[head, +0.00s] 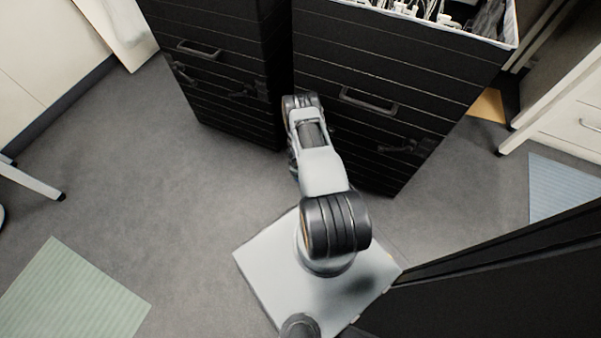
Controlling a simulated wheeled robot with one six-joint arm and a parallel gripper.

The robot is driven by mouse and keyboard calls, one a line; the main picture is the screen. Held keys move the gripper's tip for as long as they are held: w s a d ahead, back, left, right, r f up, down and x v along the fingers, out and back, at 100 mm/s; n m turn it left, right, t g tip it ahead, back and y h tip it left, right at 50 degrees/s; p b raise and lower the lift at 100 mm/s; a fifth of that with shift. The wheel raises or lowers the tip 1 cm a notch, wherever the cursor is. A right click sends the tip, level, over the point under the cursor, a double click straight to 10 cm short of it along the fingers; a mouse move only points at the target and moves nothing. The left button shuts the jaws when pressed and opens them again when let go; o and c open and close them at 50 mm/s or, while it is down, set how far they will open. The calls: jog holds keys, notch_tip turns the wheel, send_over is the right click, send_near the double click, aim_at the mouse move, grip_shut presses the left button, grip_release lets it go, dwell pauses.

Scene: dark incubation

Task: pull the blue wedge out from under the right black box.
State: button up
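The right black box (400,65) is a tall, ribbed black cabinet with a handle and a latch on its front and an open top. The left black box (215,60) stands beside it, with a narrow dark gap between them. I see no blue wedge in the head view; the foot of the right box is partly behind my arm. My arm reaches toward the gap, in front of the right box's left edge. My gripper is hidden behind the arm's far end, so I cannot see its fingers.
The right box's top holds white and dark items. A tan piece (488,106) lies on the floor behind its right side. White furniture (570,110) stands right, with a pale blue mat (563,188) nearby. A black panel (500,285) is at lower right. Grey floor (150,185) is open left.

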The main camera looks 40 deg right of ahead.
jog(key=shift+f, duration=0.4)
